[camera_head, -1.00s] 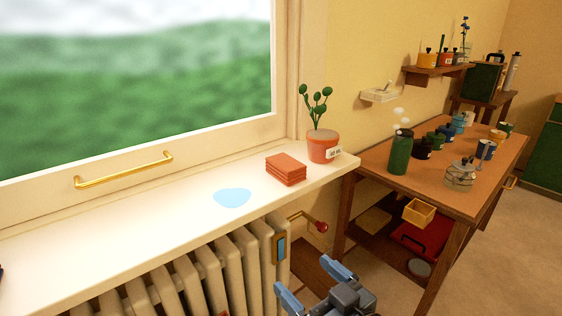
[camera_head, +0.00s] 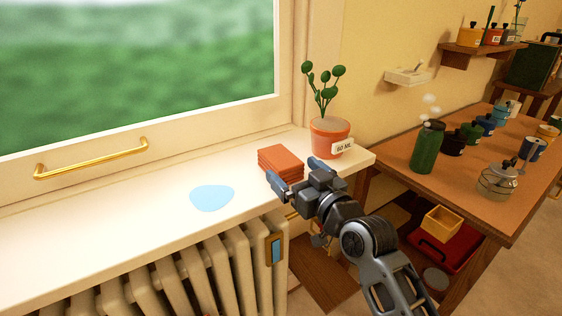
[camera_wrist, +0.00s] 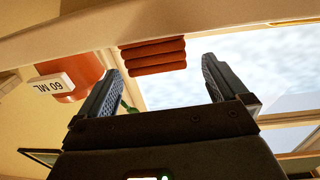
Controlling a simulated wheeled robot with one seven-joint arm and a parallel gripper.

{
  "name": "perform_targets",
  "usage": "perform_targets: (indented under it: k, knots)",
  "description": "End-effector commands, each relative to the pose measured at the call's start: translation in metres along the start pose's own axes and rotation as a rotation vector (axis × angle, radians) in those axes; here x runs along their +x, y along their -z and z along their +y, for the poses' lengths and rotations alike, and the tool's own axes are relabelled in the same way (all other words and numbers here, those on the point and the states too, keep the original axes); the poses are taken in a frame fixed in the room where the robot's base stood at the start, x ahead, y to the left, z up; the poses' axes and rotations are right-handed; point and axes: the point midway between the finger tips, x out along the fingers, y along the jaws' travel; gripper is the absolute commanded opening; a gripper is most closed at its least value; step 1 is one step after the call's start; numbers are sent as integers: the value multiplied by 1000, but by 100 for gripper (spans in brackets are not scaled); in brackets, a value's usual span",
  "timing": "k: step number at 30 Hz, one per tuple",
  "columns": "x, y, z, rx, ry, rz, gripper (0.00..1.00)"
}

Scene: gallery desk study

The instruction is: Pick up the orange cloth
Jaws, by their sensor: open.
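The orange cloth (camera_head: 281,160) is folded into a neat stack and lies on the white windowsill (camera_head: 120,222), left of the potted plant. It also shows in the wrist view (camera_wrist: 153,56), beyond and between my open fingers. My gripper (camera_head: 300,177) is open and empty at the sill's front edge, just in front of the cloth. In the head view its fingers overlap the cloth's near right side. In the wrist view the fingers (camera_wrist: 160,82) stand apart with nothing between the tips; I cannot tell whether they touch the cloth.
A blue puddle-like patch (camera_head: 212,197) lies on the sill left of the cloth. A plant in a terracotta pot (camera_head: 327,138) with a "60 ML" label stands close on the right. A radiator (camera_head: 200,275) is below. A wooden table (camera_head: 470,190) with bottles stands right.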

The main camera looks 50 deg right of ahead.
Motion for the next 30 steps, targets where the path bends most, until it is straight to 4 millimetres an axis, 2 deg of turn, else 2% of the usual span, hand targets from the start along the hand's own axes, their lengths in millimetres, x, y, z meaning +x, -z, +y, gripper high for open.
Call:
perform_targets:
  k: [16, 26, 30]
  knots:
    - [65, 0, 4, -1, -1, 1, 100]
    - [71, -2, 4, -1, 0, 0, 100]
    - [71, -1, 4, -1, 0, 0, 87]
